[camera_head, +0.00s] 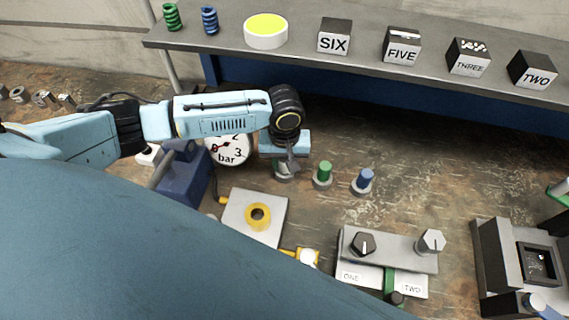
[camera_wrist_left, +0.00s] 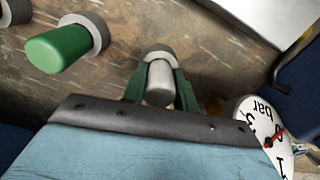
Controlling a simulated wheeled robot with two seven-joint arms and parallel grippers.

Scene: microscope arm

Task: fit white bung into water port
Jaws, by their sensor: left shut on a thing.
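My left gripper (camera_head: 292,164) reaches down to the leftmost of three grey ring ports in the head view. In the left wrist view its green fingers (camera_wrist_left: 160,88) are shut on the white bung (camera_wrist_left: 159,84), a pale short cylinder. The bung lines up with the grey ring of the port (camera_wrist_left: 158,54) and its far end meets or enters the ring; how deep it sits is hidden. In the head view the gripper largely covers this port (camera_head: 283,174) and the bung. No label naming the water port is readable. My right gripper is not in view.
A green bung (camera_head: 325,169) and a blue bung (camera_head: 365,178) stand in the ports to the right. A pressure gauge (camera_head: 228,150) stands close on the left. A plate with a yellow ring (camera_head: 278,212) and a knob block (camera_head: 400,250) lie nearer. A shelf (camera_head: 300,55) runs behind.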

